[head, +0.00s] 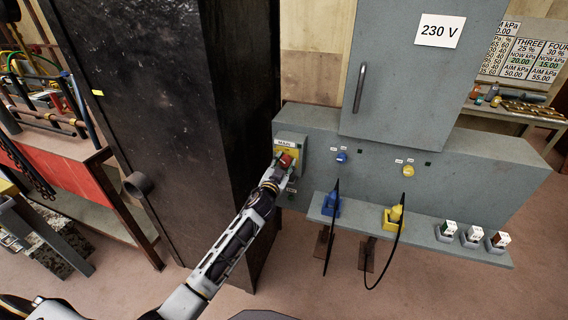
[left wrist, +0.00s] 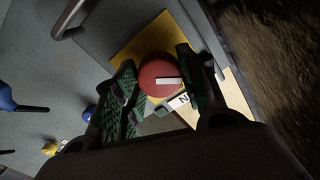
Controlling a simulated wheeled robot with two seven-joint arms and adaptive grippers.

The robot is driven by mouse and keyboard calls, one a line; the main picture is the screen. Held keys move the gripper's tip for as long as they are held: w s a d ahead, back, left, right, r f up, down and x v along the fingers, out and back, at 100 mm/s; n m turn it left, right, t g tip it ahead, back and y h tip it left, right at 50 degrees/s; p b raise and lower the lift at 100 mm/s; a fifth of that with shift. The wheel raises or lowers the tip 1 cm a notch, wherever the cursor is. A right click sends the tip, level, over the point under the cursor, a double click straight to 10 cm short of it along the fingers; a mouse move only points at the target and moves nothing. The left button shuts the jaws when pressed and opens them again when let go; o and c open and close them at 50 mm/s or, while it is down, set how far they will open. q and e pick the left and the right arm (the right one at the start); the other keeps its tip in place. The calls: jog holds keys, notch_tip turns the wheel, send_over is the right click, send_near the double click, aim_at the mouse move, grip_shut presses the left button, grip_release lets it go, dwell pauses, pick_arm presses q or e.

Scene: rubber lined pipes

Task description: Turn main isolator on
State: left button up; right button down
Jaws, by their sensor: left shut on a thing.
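The main isolator is a red rotary knob (head: 287,160) on a yellow plate, under a label reading "MAIN" (head: 287,143), at the left end of a grey electrical cabinet. In the left wrist view the round red knob (left wrist: 160,76) bears a white bar and sits on the yellow plate (left wrist: 128,50). My left gripper (head: 283,165) is at the knob, its green padded fingers (left wrist: 163,88) on either side of it and closed on it. Part of the knob and plate is hidden by the gripper in the head view. My right gripper is not in view.
A tall black cabinet (head: 150,110) stands close left of my arm. Blue (head: 331,204) and yellow (head: 394,217) plugs with cables and several small boxes sit on the grey shelf. The cabinet door (head: 405,80) with a "230 V" sign is above. Floor in front is clear.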

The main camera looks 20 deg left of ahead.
pick_arm(q)
jog(key=m, duration=0.3)
jog(key=shift+m+p, duration=0.3)
jog(key=m, duration=0.5)
jog(key=shift+p, duration=0.35)
jog(key=shift+m, duration=1)
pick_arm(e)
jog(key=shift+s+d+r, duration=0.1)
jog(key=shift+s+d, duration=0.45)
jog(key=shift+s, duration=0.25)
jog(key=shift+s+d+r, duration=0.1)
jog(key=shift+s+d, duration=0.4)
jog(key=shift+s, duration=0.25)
pick_arm(q)
jog(key=shift+f, duration=0.1)
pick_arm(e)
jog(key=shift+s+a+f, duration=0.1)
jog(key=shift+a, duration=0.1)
pick_arm(q)
jog(key=o, duration=1)
jog(key=shift+o, duration=0.2)
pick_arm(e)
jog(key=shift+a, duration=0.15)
